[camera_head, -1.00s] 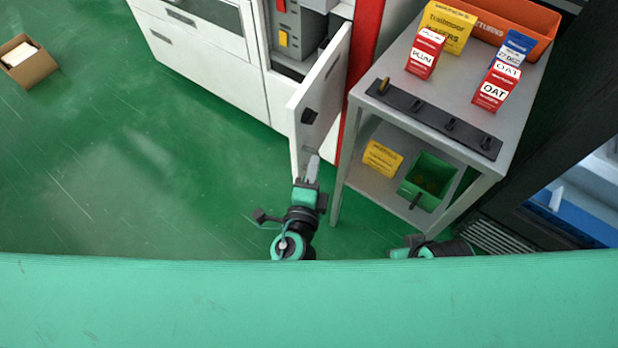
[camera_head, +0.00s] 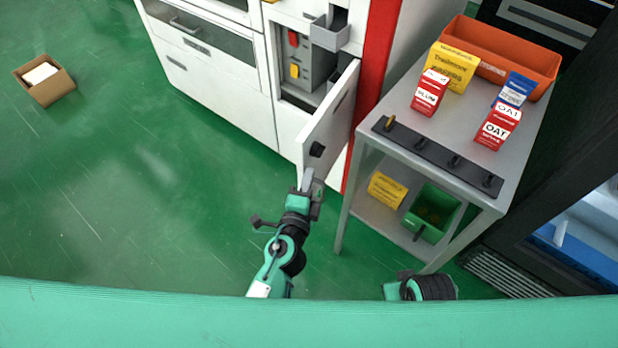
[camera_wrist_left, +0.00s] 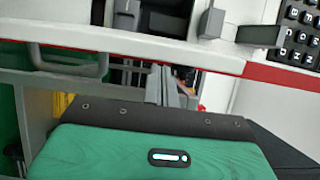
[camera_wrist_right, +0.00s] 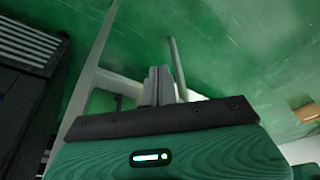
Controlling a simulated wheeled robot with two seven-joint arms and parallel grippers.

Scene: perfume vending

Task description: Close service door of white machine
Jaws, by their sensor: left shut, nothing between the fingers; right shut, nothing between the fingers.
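The white machine (camera_head: 225,75) stands at the upper middle of the head view. My left gripper (camera_head: 307,180) is shut and empty at the lower free end of the door; contact cannot be told. Its closed fingers also show in the left wrist view (camera_wrist_left: 164,85). My right gripper's shut fingers show in the right wrist view (camera_wrist_right: 158,86); the head view shows only part of that arm.
A grey table (camera_head: 392,165) with cartons and an orange bin (camera_head: 500,52) stands close right of the door. A green bin (camera_head: 432,212) sits on its lower shelf. A cardboard box (camera_head: 47,85) lies far left.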

